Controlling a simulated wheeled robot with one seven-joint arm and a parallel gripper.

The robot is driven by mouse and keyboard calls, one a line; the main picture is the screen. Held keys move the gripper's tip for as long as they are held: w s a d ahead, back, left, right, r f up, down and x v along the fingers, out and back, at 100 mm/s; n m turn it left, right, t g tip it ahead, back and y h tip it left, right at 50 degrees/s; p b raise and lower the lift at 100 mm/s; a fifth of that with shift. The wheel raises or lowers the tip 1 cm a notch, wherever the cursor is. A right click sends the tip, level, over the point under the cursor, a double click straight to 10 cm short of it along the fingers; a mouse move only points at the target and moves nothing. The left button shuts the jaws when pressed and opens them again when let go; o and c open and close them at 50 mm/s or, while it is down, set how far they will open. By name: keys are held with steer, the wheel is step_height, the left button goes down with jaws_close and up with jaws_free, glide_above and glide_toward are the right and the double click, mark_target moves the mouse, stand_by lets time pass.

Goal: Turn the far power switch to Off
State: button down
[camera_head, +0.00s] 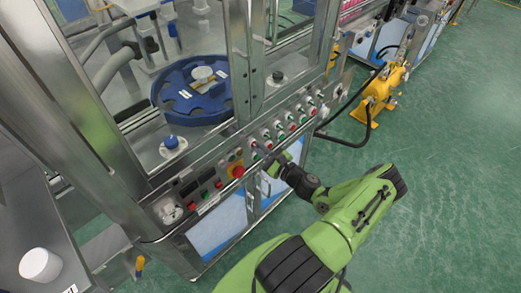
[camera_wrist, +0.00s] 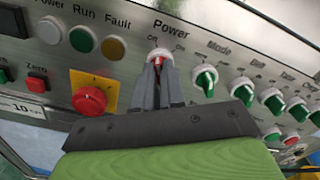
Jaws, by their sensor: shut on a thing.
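The power switch (camera_wrist: 160,54) is a red knob in a pale ring under the label "Power" in the wrist view. Small position labels show above it and to its right. My gripper (camera_wrist: 158,68) is shut on the knob, and the two grey fingers hide its lower part. Which label the knob points to is hard to tell. In the head view my gripper (camera_head: 265,158) reaches the control panel (camera_head: 222,175) from the right, and its fingertips are too small there to see the grip.
Green mode knobs (camera_wrist: 205,78) stand close to the right of the switch. A red emergency button (camera_wrist: 90,100) on a yellow plate and Power, Run and Fault lamps (camera_wrist: 81,38) are to the left. Open green floor (camera_head: 440,190) lies right of the machine.

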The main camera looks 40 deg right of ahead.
steer(key=shift+f, duration=0.1)
stand_by(0.4)
steer(key=c, duration=1.2)
jaws_free()
steer(key=s, duration=1.5)
steer(key=shift+s+d, duration=0.2)
steer(key=shift+s, duration=0.2)
